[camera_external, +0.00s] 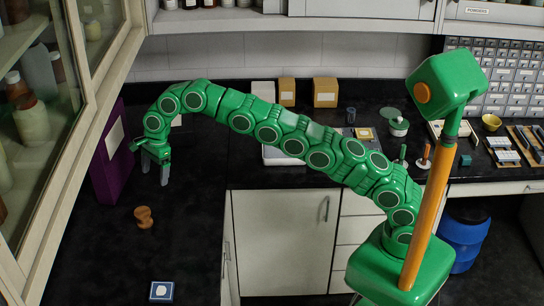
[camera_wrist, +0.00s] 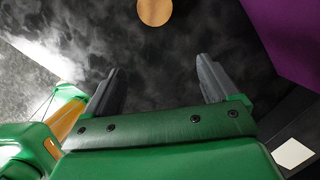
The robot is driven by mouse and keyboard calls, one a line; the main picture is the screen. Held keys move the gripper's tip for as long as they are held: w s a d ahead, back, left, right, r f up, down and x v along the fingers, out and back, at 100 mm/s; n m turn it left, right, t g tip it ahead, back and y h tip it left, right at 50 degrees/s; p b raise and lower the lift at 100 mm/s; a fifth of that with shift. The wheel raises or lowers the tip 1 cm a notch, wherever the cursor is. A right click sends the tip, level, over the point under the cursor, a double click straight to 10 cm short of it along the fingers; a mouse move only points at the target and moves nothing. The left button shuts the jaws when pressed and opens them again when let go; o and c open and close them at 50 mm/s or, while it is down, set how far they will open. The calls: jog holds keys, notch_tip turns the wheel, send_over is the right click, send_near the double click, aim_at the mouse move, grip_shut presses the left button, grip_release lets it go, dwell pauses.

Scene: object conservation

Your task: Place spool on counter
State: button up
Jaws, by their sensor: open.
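The brown spool (camera_external: 145,217) stands on the black counter (camera_external: 200,225) at the left. Its round top (camera_wrist: 155,11) shows at the upper edge of the wrist view, partly cut off. My gripper (camera_external: 158,178) is above the counter, behind the spool and apart from it. In the wrist view, the two grey fingers of my gripper (camera_wrist: 160,78) are spread, with nothing between them.
A tall purple box (camera_external: 112,155) stands left of my gripper, beside the glass-fronted cabinet (camera_external: 40,110). A small blue-and-white box (camera_external: 162,291) lies on the counter in front. The counter around the spool is clear.

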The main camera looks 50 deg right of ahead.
jog(key=s+d+r+n+h, duration=0.1)
jog(key=s+d+r+n, duration=0.15)
jog(key=d, duration=0.45)
jog(key=s+d+r+n, duration=0.1)
jog(key=d+r, duration=0.3)
jog(key=d, duration=0.4)
jog(key=s+d+r+n, duration=0.4)
jog(key=s+d, duration=0.9)
jog(key=d, duration=0.3)
jog(key=s+d+f+n, duration=0.2)
jog(key=s+d, duration=0.3)
jog(key=s, duration=0.7)
jog(key=s+d+f+n+g+h, duration=0.1)
jog(key=s+d+n, duration=0.3)
jog(key=s, duration=0.8)
jog(key=s+d+f+n+g, duration=0.1)
jog(key=s+d+f+n, duration=0.2)
jog(key=s+d, duration=0.4)
jog(key=s+f, duration=0.1)
jog(key=s, duration=0.4)
jog(key=shift+h, duration=0.4)
